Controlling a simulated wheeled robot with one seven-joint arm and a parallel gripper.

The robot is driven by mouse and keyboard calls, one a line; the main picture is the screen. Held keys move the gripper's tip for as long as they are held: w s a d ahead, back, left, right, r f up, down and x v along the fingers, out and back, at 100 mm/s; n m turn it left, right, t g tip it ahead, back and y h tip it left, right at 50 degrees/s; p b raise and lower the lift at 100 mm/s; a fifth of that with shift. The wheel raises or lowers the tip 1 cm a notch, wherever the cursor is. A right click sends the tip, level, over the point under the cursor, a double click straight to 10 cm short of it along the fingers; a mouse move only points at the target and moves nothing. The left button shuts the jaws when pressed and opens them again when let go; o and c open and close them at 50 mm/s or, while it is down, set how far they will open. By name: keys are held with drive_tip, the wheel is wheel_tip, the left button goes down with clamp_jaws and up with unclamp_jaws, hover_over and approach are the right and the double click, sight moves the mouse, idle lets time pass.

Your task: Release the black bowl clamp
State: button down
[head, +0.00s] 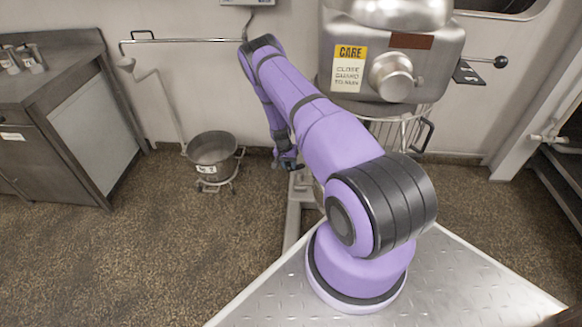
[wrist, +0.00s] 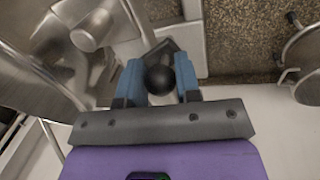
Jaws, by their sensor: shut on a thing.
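The black bowl clamp (wrist: 159,80) shows as a round black ball knob in the wrist view, with a dark part just beyond it. My gripper (wrist: 158,62) has its two blue fingers on either side of the knob, shut on it. In the head view my gripper (head: 287,163) is low beside the mixer's column, and the clamp cannot be made out there. The steel mixer (head: 440,70) stands at the back with a yellow CARE sign. Its lower part is partly hidden by my arm.
A steel bowl (head: 212,150) on a wheeled dolly stands on the floor left of my gripper. A wire guard (head: 412,132) hangs under the mixer head. A black-knobbed lever (head: 499,62) sticks out at its right. A counter (head: 40,75) is at left. The left floor is clear.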

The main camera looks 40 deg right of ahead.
drive_tip(key=shift+w+d+m+y, duration=0.15)
drive_tip(key=shift+w+d+m, duration=0.2)
drive_tip(key=shift+m, duration=0.4)
drive_tip(key=shift+w+d+m+y, duration=0.15)
drive_tip(key=shift+w+m, duration=0.25)
drive_tip(key=shift+m, duration=0.35)
drive_tip(key=c, duration=0.8)
unclamp_jaws()
drive_tip(key=shift+r, duration=0.1)
drive_tip(key=r, duration=0.3)
drive_tip(key=w+r, duration=0.1)
drive_tip(key=r, duration=0.3)
drive_tip(key=w+r, duration=0.1)
drive_tip(key=r, duration=0.2)
drive_tip(key=shift+a+r, duration=0.2)
drive_tip(key=shift+a, duration=0.1)
drive_tip(key=shift+r, duration=0.1)
